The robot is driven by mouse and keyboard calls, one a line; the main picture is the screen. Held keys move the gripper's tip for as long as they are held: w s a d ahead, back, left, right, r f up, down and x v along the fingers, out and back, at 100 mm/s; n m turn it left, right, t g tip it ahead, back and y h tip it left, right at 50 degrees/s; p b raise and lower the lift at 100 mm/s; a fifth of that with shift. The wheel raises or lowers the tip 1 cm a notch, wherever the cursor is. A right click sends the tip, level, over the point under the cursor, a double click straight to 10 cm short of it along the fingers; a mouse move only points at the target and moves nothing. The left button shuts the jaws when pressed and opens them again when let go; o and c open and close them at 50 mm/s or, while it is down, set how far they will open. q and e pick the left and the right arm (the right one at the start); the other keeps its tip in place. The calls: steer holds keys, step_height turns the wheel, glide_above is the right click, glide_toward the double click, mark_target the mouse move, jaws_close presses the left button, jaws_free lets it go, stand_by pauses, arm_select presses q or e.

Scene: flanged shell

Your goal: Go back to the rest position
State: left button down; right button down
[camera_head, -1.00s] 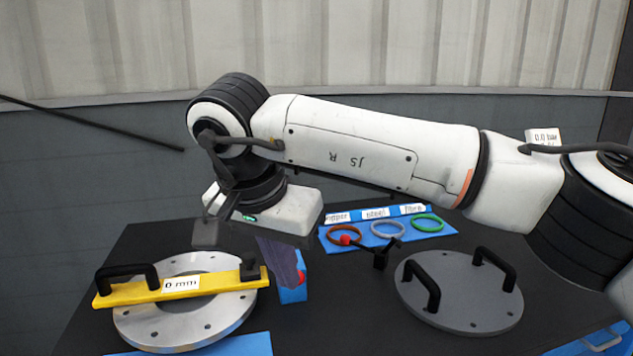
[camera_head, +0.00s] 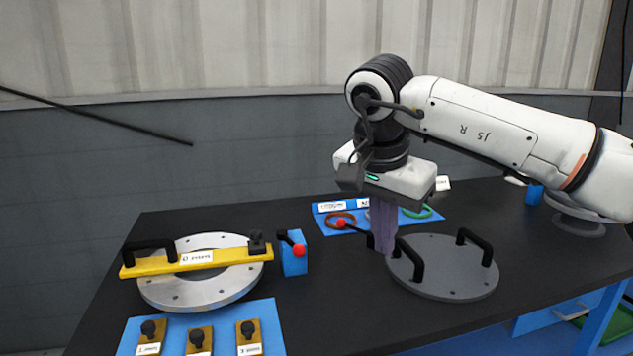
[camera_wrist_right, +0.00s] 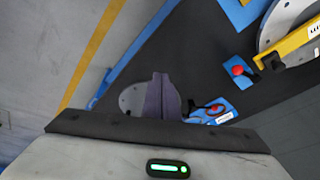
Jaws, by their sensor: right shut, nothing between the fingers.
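My right gripper (camera_head: 384,248) hangs pointing down over the table in the head view. Its fingers are shut with nothing between them. My left gripper is in neither view.
On the black table (camera_head: 340,305) stand a flanged ring (camera_head: 235,283) under a yellow bar (camera_head: 220,257), a blue block (camera_head: 294,262) with a red knob, and a blue ring mat (camera_head: 330,228). Several brass blocks (camera_head: 199,341) lie at the front. The table's centre front is clear.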

steer(key=w+d+m, duration=0.2)
steer(key=d+m, duration=0.2)
steer(key=d, duration=1.3)
steer(key=s+a+f+m+g+y, duration=0.1)
steer(key=s+a+f+m+y, duration=0.4)
steer(key=a, duration=0.5)
steer(key=s+a+f+m+g+y, duration=0.1)
steer(key=s+a+f+m+y, duration=0.1)
steer(key=a+f+y, duration=0.55)
steer(key=s+a+f+m+y, duration=0.3)
steer(key=s+a+m+y, duration=0.15)
steer(key=a, duration=0.65)
steer(key=s+d+f+m+t+h, duration=0.2)
steer(key=d+f+m+t+h, duration=0.35)
steer(key=d+f+m, duration=0.8)
steer(key=s+d+f+m+t+h, duration=0.2)
steer(key=d+f+m+t+h, duration=0.35)
steer(key=m, duration=1.45)
steer(key=s+d+f+m+g+h, duration=0.35)
steer(key=s+d+f+m, duration=0.45)
steer(key=s+f, duration=0.55)
steer(key=a+r+m+y+p, duration=0.1)
steer(key=a+r+m, duration=0.2)
steer(key=a, duration=0.7)
steer(key=shift+s+m+y, duration=0.35)
steer(key=shift+s+m, duration=0.05)
steer(key=shift+m, duration=0.3)
